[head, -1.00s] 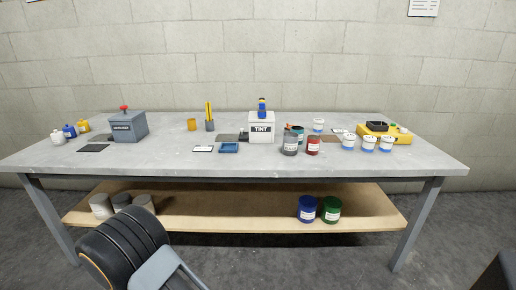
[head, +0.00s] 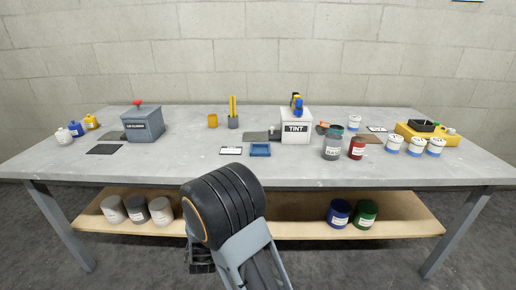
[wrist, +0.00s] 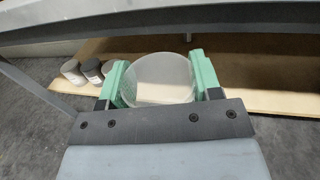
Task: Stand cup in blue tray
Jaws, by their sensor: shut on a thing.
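My gripper (wrist: 161,78) has green finger pads, one on each side of a pale translucent round cup (wrist: 160,82), and is shut on it. In the wrist view the cup is held below the table edge, in front of the lower shelf. In the head view my arm hides most of the gripper, and I cannot make out the cup there. The blue tray (head: 260,150) is small and shallow and lies near the table's front edge, just right of a white label card (head: 231,151). It looks empty. The cup is well apart from it.
Behind the tray stand a white TINT box (head: 296,127), a dark mat (head: 256,136), an orange cup (head: 212,121) and a grey pen pot (head: 233,122). A grey can (head: 332,147) and red can (head: 356,148) stand to the right.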

